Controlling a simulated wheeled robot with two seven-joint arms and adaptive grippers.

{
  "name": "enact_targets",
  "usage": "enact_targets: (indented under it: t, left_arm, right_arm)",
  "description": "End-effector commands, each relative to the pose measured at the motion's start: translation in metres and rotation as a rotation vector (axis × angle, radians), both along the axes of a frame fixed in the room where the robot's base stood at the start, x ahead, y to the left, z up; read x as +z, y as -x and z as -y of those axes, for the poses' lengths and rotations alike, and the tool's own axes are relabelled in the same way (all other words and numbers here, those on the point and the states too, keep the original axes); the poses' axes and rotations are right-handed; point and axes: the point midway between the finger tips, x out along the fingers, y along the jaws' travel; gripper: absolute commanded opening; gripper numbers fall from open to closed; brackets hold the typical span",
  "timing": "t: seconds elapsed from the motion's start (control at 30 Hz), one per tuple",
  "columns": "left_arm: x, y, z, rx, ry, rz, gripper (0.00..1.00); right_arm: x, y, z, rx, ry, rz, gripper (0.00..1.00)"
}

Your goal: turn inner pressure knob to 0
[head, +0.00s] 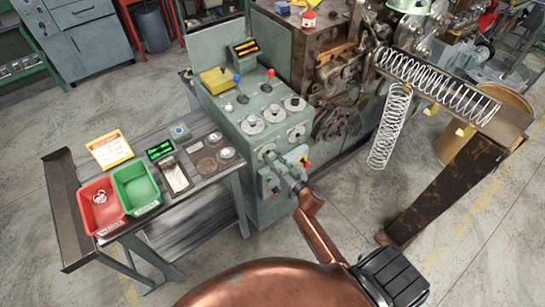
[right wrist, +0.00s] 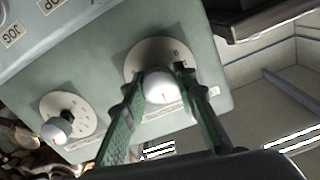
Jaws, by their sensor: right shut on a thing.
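In the right wrist view, a round white knob (right wrist: 160,91) with a short red line on its face sits on a pale numbered dial plate (right wrist: 150,52). The green fingers of my right gripper (right wrist: 152,96) are on both sides of this knob and shut on it. In the head view my right gripper (head: 274,163) reaches the lower front of the grey-green control panel (head: 238,107), where it partly hides the knob it holds. Most of the dial numbers are too small or covered to read. My left gripper is not in view.
A second knob (right wrist: 56,131) on its own dial is beside the held one in the right wrist view. In the head view a small box with a red button (head: 306,162) is close right of my gripper. A hanging spring (head: 390,128) and a side table with red (head: 103,228) and green bins (head: 138,209) flank the panel.

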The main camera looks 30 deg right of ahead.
Motion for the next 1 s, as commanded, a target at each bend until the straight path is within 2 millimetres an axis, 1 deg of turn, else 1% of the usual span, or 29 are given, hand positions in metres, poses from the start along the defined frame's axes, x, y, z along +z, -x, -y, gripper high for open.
enact_targets:
  t: [0.47, 1.0]
  left_arm:
    - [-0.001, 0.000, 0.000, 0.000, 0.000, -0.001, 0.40]
    - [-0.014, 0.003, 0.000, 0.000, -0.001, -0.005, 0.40]
  right_arm:
    - [0.000, 0.000, 0.001, 0.000, 0.453, 0.035, 0.02]
    - [-0.002, 0.000, 0.001, -0.001, 0.966, 0.075, 0.02]
